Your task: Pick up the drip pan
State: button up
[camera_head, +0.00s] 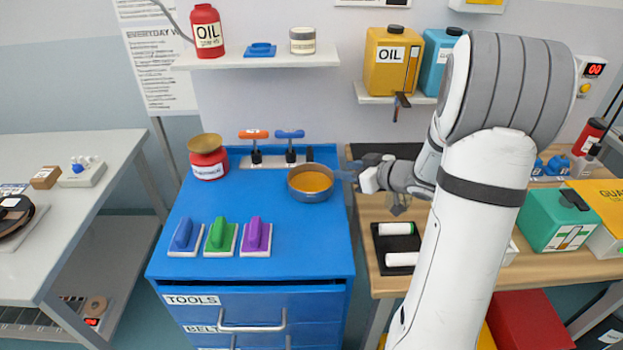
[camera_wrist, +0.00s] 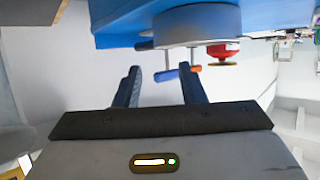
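The drip pan (camera_head: 311,187) is a round grey pan with an orange-yellow inside, standing on the blue cabinet top (camera_head: 290,240) near its right edge. My gripper (camera_head: 345,175) is just right of the pan, pointing left toward it. In the wrist view, which looks upside down, the pan's grey side (camera_wrist: 197,25) shows beyond and above the fingers. My gripper (camera_wrist: 160,78) is open there, with no object between its two dark blue fingers. I cannot tell whether a fingertip touches the pan.
Orange (camera_head: 253,134) and blue (camera_head: 290,134) handled tools stand behind the pan. A red can with a brass top (camera_head: 208,158) is at the back left. Blue, green (camera_head: 220,236) and purple blocks sit in front. The cabinet's front right top is clear.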

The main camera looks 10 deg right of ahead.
aim_at(321, 166)
jog(key=x, duration=0.8)
jog(key=shift+w+a, duration=0.1)
jog(key=shift+w, duration=0.05)
grip_shut()
dwell(0.3)
